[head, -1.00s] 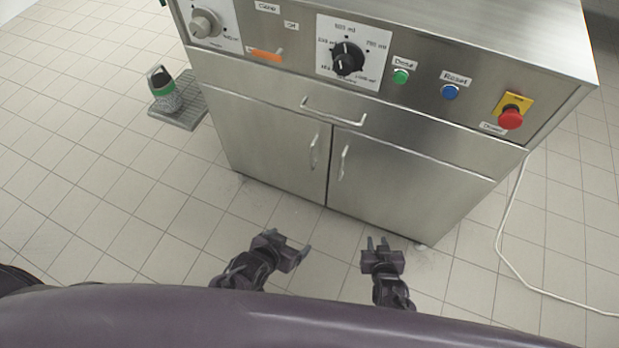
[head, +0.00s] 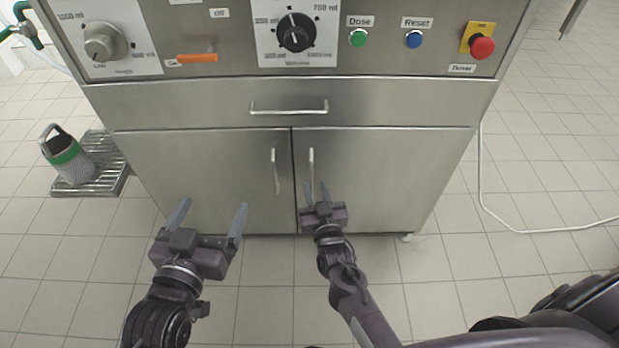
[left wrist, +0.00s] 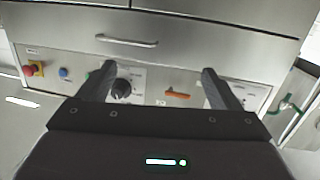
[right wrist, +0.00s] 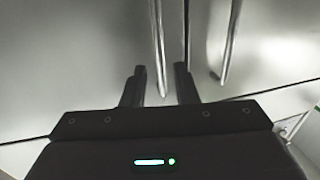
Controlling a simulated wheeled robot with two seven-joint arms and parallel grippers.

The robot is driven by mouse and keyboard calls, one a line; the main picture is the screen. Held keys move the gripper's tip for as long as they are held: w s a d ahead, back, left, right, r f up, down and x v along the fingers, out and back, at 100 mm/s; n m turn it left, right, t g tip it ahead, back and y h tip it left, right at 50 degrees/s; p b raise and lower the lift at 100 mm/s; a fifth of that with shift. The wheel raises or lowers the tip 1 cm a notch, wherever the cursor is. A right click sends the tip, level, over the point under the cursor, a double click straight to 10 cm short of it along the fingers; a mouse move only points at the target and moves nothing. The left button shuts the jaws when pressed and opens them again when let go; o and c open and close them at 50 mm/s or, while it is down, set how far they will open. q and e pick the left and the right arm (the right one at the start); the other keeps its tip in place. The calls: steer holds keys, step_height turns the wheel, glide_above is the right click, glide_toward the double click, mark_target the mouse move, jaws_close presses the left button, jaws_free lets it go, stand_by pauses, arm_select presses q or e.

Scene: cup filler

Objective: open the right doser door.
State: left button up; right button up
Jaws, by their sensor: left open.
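The right doser door (head: 385,180) is the right one of two steel lower doors and is shut. Its vertical bar handle (head: 311,165) stands close to the seam between the doors. My right gripper (head: 317,187) is at the lower end of this handle. In the right wrist view the handle (right wrist: 157,40) shows between the two fingers, with a gap on each side; the fingers are partly apart. Contact cannot be told. My left gripper (head: 208,215) is wide open and empty, in front of the left door (head: 210,175).
The left door has its own handle (head: 275,170) close by. A drawer with a handle (head: 289,108) lies above the doors, below the knob and button panel. A cable (head: 500,212) lies at right.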

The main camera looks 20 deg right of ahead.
mark_target(312, 178)
steer(key=w, duration=0.2)
steer(key=w+b, duration=0.1)
steer(key=w, duration=0.2)
steer(key=shift+d+f, duration=0.1)
steer(key=shift+d, duration=0.1)
arm_select(q)
step_height(312, 178, up, 12)
steer(key=a+t+h, duration=0.1)
steer(key=t+h, duration=0.1)
steer(key=t, duration=0.4)
arm_select(e)
steer(key=shift+w, duration=0.15)
arm_select(q)
steer(key=shift+s, duration=0.1)
arm_select(e)
jaws_close()
